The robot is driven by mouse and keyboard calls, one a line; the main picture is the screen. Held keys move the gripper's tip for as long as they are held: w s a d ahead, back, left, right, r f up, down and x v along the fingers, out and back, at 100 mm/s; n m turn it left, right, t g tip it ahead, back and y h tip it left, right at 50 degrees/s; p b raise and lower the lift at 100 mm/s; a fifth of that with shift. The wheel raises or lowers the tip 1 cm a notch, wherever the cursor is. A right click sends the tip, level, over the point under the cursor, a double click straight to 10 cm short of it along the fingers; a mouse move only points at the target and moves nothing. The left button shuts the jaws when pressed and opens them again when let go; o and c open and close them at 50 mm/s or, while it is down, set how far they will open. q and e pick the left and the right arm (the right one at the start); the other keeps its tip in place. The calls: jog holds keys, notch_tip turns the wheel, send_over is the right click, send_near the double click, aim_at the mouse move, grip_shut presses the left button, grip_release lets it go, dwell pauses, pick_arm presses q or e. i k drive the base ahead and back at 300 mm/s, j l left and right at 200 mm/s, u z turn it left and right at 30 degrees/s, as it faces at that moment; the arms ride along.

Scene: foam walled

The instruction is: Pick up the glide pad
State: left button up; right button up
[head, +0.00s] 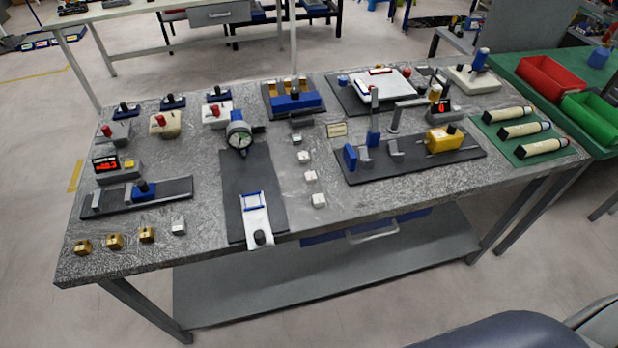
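I cannot tell for sure which object is the glide pad. A grey speckled workbench (330,210) carries many small fixtures. A dark plate (237,180) near its middle bears a round dial gauge (240,137) and a white slide with a blue frame and black knob (257,213) at the front edge. Several small whitish blocks (310,176) stand in a column right of that plate. Several brass blocks (115,241) and one silver block (179,226) line the front left. Neither of my grippers shows.
A long dark fixture plate (412,165) with a yellow block lies right of middle. A green mat (528,150) holds several cream cylinders. Red (551,78) and green (592,115) bins stand on another table at right. Bare bench shows front right of the blocks.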

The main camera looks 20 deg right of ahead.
aim_at(310, 176)
jog(key=l+u, duration=0.3)
jog(key=l, duration=0.5)
jog(key=l+u, duration=0.3)
jog(key=l, duration=0.5)
jog(key=k, duration=0.05)
